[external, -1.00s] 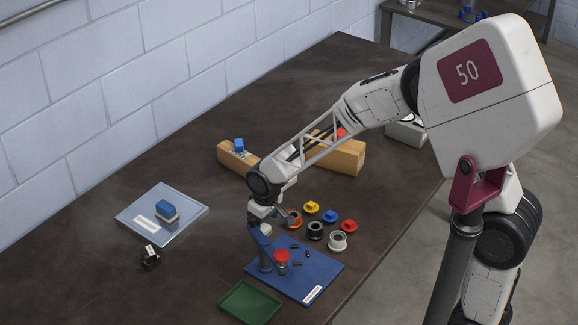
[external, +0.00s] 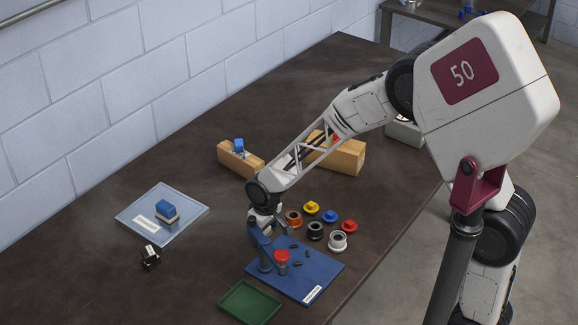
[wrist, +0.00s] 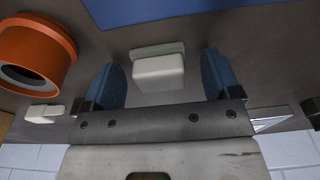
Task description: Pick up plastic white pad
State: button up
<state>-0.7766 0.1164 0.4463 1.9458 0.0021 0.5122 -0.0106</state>
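A white plastic pad (wrist: 158,70) shows in the wrist view between the two blue fingers of my gripper (wrist: 161,70). There is a gap on both sides of it, so the fingers are apart and not touching it. A second white pad (wrist: 42,113) lies to the left, outside the left finger. In the external view my gripper (external: 266,222) is low over the table, just behind the blue mat (external: 320,275). The arm hides the pad there, and I cannot tell how far the fingertips are above the table.
An orange ring (wrist: 38,55) is close to the left finger; it also shows in the external view (external: 293,217). A blue post (external: 264,255) and a red-topped part (external: 281,257) stand on the mat. A green tray (external: 250,303) is in front, a clear plate (external: 190,210) left.

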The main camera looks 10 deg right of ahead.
jog(key=c, duration=1)
jog(key=shift+r, duration=0.1)
jog(key=shift+r, duration=0.65)
notch_tip(320, 180, up, 2)
jog(key=shift+r, duration=0.15)
jog(key=s+d, duration=0.3)
jog(key=s, duration=0.1)
jog(key=s+d, duration=0.3)
jog(key=d, duration=0.1)
jog(key=s+d+r, duration=0.1)
jog(key=s+d, duration=0.3)
jog(key=shift+s+r, duration=0.1)
jog(key=shift+s, duration=0.25)
